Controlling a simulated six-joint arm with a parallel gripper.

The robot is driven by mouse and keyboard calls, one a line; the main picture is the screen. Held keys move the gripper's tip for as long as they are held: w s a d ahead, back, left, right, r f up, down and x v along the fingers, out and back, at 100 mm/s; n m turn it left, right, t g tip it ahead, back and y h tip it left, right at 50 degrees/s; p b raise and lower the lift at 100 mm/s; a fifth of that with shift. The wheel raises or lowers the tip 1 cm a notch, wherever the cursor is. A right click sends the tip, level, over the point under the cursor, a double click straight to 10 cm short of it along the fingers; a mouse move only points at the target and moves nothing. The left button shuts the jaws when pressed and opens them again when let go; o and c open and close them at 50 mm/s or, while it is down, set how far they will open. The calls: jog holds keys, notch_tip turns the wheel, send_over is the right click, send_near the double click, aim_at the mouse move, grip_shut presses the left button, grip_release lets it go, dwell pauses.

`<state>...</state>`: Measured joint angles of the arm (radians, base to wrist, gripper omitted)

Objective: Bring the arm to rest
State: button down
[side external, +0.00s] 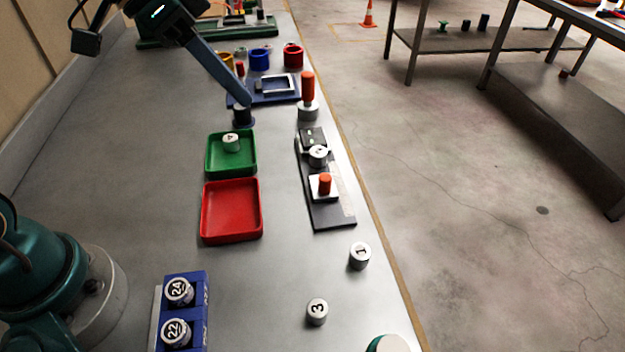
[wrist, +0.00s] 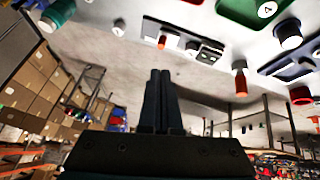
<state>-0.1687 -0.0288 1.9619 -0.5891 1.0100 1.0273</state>
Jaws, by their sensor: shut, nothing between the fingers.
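My gripper (side external: 244,102) comes in from the top of the side external view, with its slim fingers slanting down and to the right. In the picture its tip overlaps the top of a dark blue cylinder (side external: 242,118); the gap in depth is hard to judge there. In the wrist view my gripper (wrist: 160,74) has its two dark fingers pressed together with nothing between them. They point at open room, and the bench top (wrist: 215,28) hangs upside down along the upper edge, apart from the fingers.
A green tray (side external: 209,163) holds a numbered white cylinder (side external: 231,143). A red tray (side external: 232,236) is empty. A dark fixture (side external: 330,217) carries an orange-red knob (side external: 325,184). Numbered cylinders (side external: 360,255) (side external: 317,311) stand loose near the front. A blue rack (side external: 196,313) holds two more.

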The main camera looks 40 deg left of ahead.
jog(key=s+a+f+n+t+y, duration=0.1)
jog(key=s+a+f+n+y, duration=0.1)
jog(key=s, duration=0.4)
jog(key=s+a+f+n+y, duration=0.2)
jog(key=s+n+y, duration=0.1)
jog(key=s, duration=0.3)
jog(key=shift+s+a+n+t, duration=0.4)
jog(key=shift+n, duration=0.5)
